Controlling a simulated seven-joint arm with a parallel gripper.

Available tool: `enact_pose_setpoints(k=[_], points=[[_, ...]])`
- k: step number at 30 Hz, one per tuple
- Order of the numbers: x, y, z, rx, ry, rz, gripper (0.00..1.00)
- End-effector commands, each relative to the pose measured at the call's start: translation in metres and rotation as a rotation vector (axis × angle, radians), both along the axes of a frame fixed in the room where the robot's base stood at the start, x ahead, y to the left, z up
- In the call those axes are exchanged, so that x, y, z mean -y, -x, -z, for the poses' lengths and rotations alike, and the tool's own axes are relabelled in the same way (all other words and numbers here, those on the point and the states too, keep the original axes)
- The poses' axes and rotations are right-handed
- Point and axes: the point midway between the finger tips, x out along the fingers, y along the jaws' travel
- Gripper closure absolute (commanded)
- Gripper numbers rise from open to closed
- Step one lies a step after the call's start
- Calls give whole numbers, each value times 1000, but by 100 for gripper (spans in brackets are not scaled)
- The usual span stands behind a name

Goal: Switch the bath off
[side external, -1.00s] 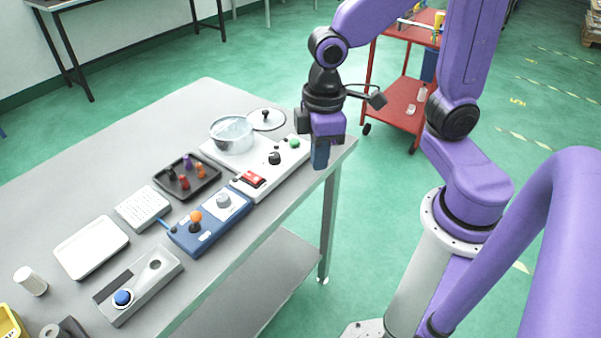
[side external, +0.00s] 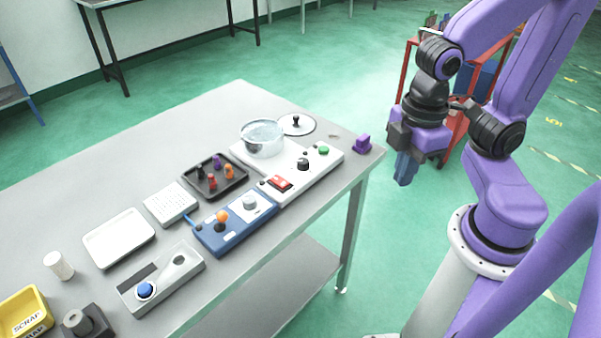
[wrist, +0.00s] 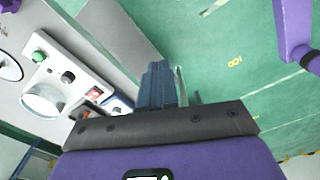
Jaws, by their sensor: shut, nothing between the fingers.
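The bath is a white unit (side external: 325,163) with a clear round basin (side external: 262,138) at its back. On its panel are a red rocker switch (side external: 280,184), a black knob (side external: 303,165) and a green button (side external: 323,150). I cannot tell which way the rocker is tipped. In the wrist view the red switch (wrist: 94,92), black knob (wrist: 68,77), green button (wrist: 39,57) and basin (wrist: 42,99) lie left of my fingers. My gripper (side external: 404,180) is shut and empty, out past the table's right edge and apart from the bath. Its blue fingers (wrist: 157,70) show closed together.
A lid (side external: 297,124) with a black knob lies behind the bath. A small purple block (side external: 362,144) stands at the table's right corner. A blue box with an orange-topped lever (side external: 222,217) and a dark tray of coloured pegs (side external: 215,187) are left of it. A red cart stands behind my gripper.

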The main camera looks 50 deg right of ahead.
Motion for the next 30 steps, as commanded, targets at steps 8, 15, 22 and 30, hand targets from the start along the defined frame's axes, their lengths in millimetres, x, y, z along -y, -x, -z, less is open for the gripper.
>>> enact_pose_setpoints(k=[8,15,22,30], points=[[-33,-69,-9,1,11,-106,100],[-50,-141,-9,1,18,-213,100],[-51,-213,-3,-2,24,-316,100],[-38,-276,9,-5,28,-413,100]])
